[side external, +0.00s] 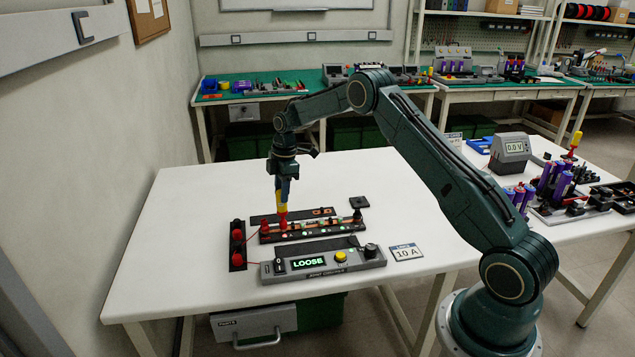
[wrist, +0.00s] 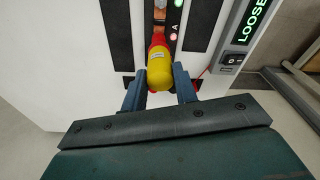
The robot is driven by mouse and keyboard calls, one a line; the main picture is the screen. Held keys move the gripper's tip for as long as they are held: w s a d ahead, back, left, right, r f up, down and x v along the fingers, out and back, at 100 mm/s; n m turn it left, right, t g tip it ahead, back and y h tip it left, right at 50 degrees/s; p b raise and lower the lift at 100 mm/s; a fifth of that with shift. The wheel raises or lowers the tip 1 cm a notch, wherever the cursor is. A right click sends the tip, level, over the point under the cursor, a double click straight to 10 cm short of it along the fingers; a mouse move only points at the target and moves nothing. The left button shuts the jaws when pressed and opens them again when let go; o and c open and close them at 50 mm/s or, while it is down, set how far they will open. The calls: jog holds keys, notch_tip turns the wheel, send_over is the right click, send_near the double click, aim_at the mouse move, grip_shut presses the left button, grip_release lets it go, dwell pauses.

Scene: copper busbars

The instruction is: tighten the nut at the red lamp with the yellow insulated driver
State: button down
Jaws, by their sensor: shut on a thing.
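My gripper (side external: 285,188) is shut on the yellow insulated driver (side external: 282,208), which stands upright with its red lower end down at the left end of the busbar strip. In the wrist view the driver's yellow handle (wrist: 160,70) sits between my fingers (wrist: 161,88). The busbar strip (side external: 312,230) has a row of small lamps along its front. A red lamp (wrist: 173,37) marked A glows beside the driver in the wrist view. The nut under the driver is hidden, so I cannot tell if the tip is seated on it.
A grey control box (side external: 325,263) in front of the strip displays LOOSE and has a yellow button (side external: 341,256). A black block with red terminals (side external: 238,245) stands to the left, with a red wire. A 10 A card (side external: 405,252) lies to the right. The table's left side is clear.

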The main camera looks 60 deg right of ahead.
dwell(0.4)
jog(key=m, duration=0.6)
jog(key=shift+t+h, duration=0.3)
jog(key=shift+r, duration=0.1)
jog(key=shift+r, duration=2.9)
